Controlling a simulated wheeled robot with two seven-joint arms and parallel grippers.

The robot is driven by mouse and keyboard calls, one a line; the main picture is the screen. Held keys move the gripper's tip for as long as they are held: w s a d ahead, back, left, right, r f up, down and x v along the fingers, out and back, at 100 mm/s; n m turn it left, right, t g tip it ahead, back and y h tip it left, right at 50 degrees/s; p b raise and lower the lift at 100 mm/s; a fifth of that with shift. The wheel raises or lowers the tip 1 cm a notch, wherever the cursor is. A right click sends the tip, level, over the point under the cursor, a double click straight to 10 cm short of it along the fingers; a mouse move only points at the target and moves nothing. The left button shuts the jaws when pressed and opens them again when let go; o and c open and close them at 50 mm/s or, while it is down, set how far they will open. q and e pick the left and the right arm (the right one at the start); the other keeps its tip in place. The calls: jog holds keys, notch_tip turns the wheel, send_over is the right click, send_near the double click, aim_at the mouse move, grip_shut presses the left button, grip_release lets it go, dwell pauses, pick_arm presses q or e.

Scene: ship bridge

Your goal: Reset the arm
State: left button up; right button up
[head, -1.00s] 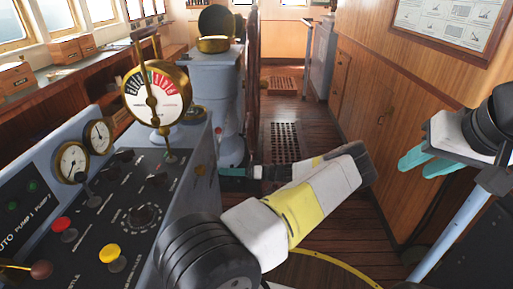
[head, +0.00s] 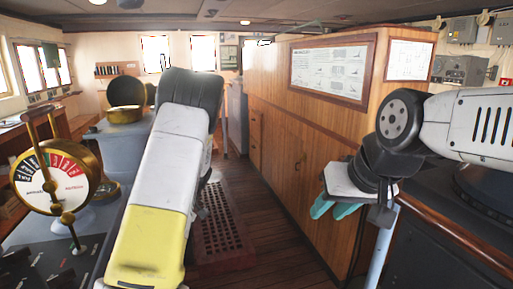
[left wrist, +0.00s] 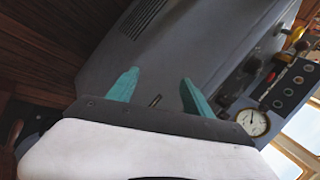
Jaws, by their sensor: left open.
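My left arm, with white and yellow links, rises through the middle of the head view; its gripper is hidden there. In the left wrist view my left gripper (left wrist: 160,92) is open, its two teal fingers apart with nothing between them. Behind the fingers is the grey side of a console (left wrist: 205,50). My right gripper (head: 335,208) hangs at the right of the head view, beside the wooden cabinet wall, its teal fingers pointing down. I see nothing held in it, but the gap between its fingers is unclear.
A brass engine telegraph (head: 55,180) stands on the control console at left. A pressure gauge (left wrist: 254,122) shows in the left wrist view. A wooden cabinet wall (head: 315,140) with posters runs along the right. A floor grating (head: 222,225) lies in the aisle, with open floor around it.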

pick_arm(q)
jog(key=s+d+r+m+t+h, duration=0.2)
jog(key=s+d+r+m+t, duration=0.1)
jog(key=r, duration=0.5)
jog(key=s+d+r+m+t+h, duration=0.2)
jog(key=s+d+r+m+t, duration=0.2)
jog(key=s+d+r, duration=0.2)
jog(key=s+d+r+m+t+h, duration=0.3)
jog(key=s+r, duration=0.3)
jog(key=r, duration=0.5)
jog(key=shift+d+m+t, duration=0.5)
jog(key=shift+d+t, duration=0.1)
jog(key=shift+d, duration=0.3)
jog(key=shift+s, duration=0.1)
jog(key=shift+c, duration=0.2)
